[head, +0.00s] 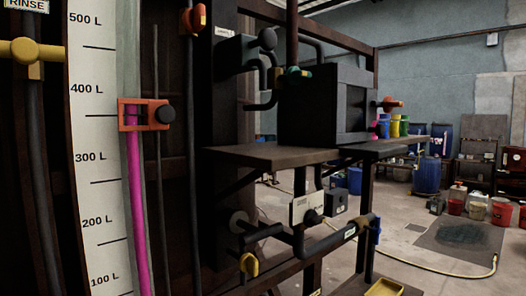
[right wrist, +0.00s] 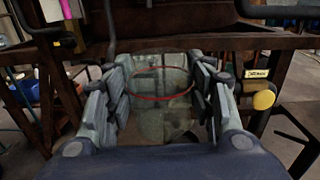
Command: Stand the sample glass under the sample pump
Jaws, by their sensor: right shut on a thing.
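The sample glass (right wrist: 160,112), a clear glass with a thin red ring around it, is between the fingers of my right gripper (right wrist: 163,95) in the right wrist view. The gripper is shut on it and it looks upright. Neither gripper nor the glass shows in the head view. In the head view a grey-green pump box (head: 238,53) with a round dark knob is fixed near a small label that seems to read "SAMPLE"; it looks like the sample pump. A brown shelf (head: 270,154) juts out below it. My left gripper is in neither view.
A level scale (head: 97,150) with a magenta tube and orange clamp (head: 145,114) stands at the left. A dark box (head: 310,105) stands above the shelf. Pipes with a yellow handle (head: 249,264) run below. A hose (head: 440,283) lies on the open floor at right.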

